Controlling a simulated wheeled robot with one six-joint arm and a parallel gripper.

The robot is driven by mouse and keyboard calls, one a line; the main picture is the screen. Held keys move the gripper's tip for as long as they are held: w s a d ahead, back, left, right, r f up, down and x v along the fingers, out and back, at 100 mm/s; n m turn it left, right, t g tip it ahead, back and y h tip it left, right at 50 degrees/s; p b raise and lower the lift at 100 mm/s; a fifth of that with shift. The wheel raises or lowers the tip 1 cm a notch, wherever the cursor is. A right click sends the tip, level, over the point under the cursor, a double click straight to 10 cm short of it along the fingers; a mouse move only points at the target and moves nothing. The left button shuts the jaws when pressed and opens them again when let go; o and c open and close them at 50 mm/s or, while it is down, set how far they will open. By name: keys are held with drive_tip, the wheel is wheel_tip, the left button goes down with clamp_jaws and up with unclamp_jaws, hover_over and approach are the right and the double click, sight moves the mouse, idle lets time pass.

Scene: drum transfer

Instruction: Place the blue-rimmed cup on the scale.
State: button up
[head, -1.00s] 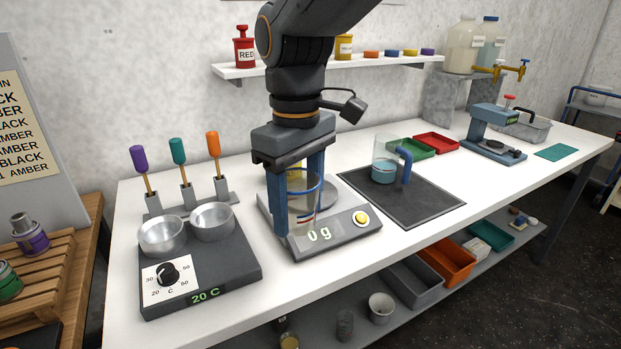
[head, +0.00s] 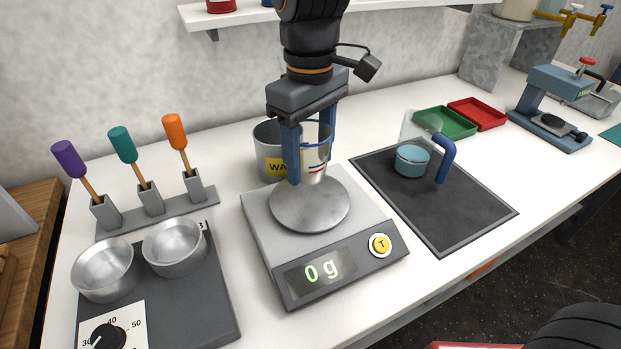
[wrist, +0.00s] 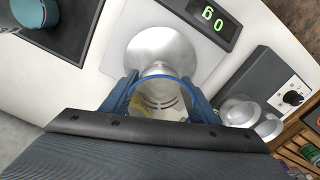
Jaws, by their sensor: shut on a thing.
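The clear cup with a blue rim (head: 316,153) hangs upright between the fingers of my gripper (head: 309,166), which is shut on it. The scale (head: 262,226) stands below, with a round metal plate (head: 308,208) and a display reading 0 g. In the head view the cup overlaps the rear edge of the bare plate, and it seems held above the scale. In the wrist view the cup's blue rim (wrist: 160,77) shows between the fingers, with the scale plate (wrist: 150,42) beyond it. The exact gap under the cup is hard to judge.
A grey bin with a yellow label (head: 267,160) stands close behind the cup. A hotplate with two metal bowls (head: 174,246) and a rack of coloured-handled tools (head: 152,200) are left.

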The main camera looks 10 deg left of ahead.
sight(310, 126)
drive_tip(key=shift+f+p, duration=0.3)
drive_tip(key=shift+f, duration=2.65)
drive_tip(key=shift+f, duration=0.2)
drive_tip(key=o, duration=1)
wheel_tip(310, 126, up, 12)
drive_tip(key=shift+r+b, duration=0.25)
drive_tip(key=shift+b, duration=0.5)
